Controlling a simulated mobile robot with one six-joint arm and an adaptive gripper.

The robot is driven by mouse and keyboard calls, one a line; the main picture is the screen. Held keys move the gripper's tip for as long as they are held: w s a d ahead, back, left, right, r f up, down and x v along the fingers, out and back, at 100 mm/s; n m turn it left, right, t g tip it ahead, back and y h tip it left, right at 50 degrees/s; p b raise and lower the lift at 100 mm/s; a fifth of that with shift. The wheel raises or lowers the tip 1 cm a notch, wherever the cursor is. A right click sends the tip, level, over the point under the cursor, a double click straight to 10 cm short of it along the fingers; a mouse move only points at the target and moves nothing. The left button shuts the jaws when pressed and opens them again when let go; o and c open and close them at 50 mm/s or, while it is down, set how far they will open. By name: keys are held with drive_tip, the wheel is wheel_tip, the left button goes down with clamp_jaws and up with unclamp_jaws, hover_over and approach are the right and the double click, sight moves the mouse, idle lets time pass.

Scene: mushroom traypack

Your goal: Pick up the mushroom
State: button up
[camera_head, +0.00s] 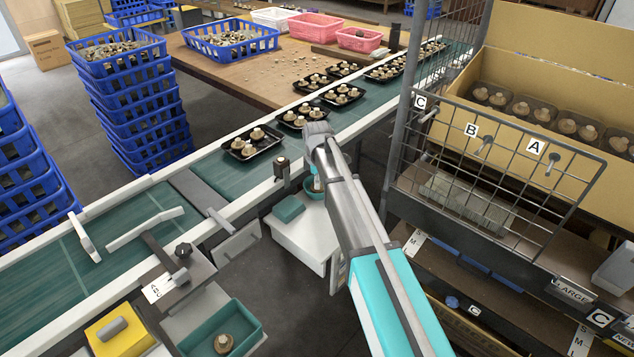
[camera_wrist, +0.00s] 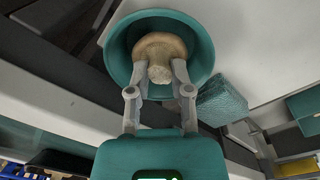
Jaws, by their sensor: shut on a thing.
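In the wrist view a brown-capped mushroom (camera_wrist: 158,45) with a pale stem is inside a round teal bowl (camera_wrist: 120,48). My gripper (camera_wrist: 162,72) is shut on the mushroom, with one finger on each side of its stem. The fingers reach over the bowl's near rim. In the head view the bowl (camera_head: 310,194) sits on a white surface beside the conveyor. There my arm hides most of the gripper and the mushroom. I cannot tell whether the mushroom touches the bowl's bottom.
A teal block (camera_wrist: 222,98) lies right of the bowl in the wrist view. The green conveyor (camera_head: 220,168) carries several black trays of mushrooms, the nearest tray (camera_head: 238,151) close to my arm. A wire rack (camera_head: 480,190) stands close on the right. Stacked blue crates (camera_head: 140,115) are at left.

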drive_tip(key=shift+r+p, duration=0.55)
drive_tip(key=shift+r, duration=0.15)
drive_tip(key=s+d+r+p, duration=0.2)
drive_tip(key=s+r+p, duration=0.9)
drive_tip(key=s, duration=0.3)
drive_tip(key=shift+d, duration=0.1)
